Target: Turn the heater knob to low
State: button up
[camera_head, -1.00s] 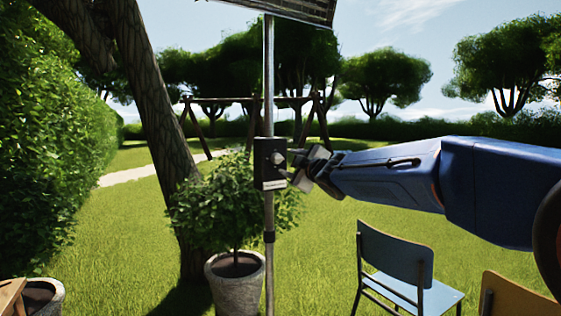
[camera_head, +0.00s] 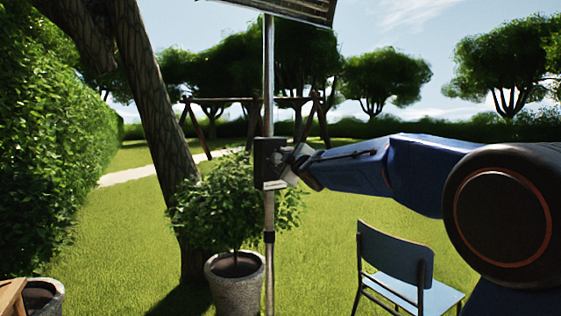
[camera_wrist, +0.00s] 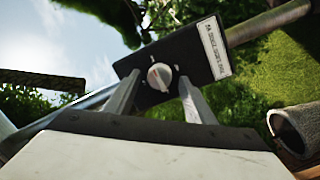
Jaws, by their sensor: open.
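The heater's black control box (camera_head: 265,165) is fixed to an upright metal pole (camera_head: 269,210). In the wrist view, the box (camera_wrist: 190,50) appears tilted, with a round light knob (camera_wrist: 159,76) on its face, small marks around it and a white label strip (camera_wrist: 215,46). My gripper (camera_head: 287,163) is right at the box's face in the head view. In the wrist view, my gripper (camera_wrist: 158,98) is open, with one finger on each side of the knob. I cannot tell whether the fingers touch it. In the head view the knob is mostly hidden by my gripper.
The heater's slatted top (camera_head: 290,10) is above the pole. A potted bush (camera_head: 235,285) stands just left of the pole. A blue chair (camera_head: 395,255) stands on the grass below my arm. A leaning tree trunk (camera_head: 160,125) is at left.

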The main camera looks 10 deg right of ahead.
jog(key=c, duration=1)
jog(key=shift+c, duration=0.2)
jog(key=shift+m, duration=0.6)
jog(key=o, duration=1)
jog(key=shift+o, duration=0.2)
jog(key=shift+s, duration=0.1)
jog(key=s+d, duration=0.1)
jog(key=s, duration=0.7)
jog(key=s+d, duration=0.2)
jog(key=s, duration=0.7)
jog(key=shift+d, duration=0.25)
jog(key=shift+r, duration=0.15)
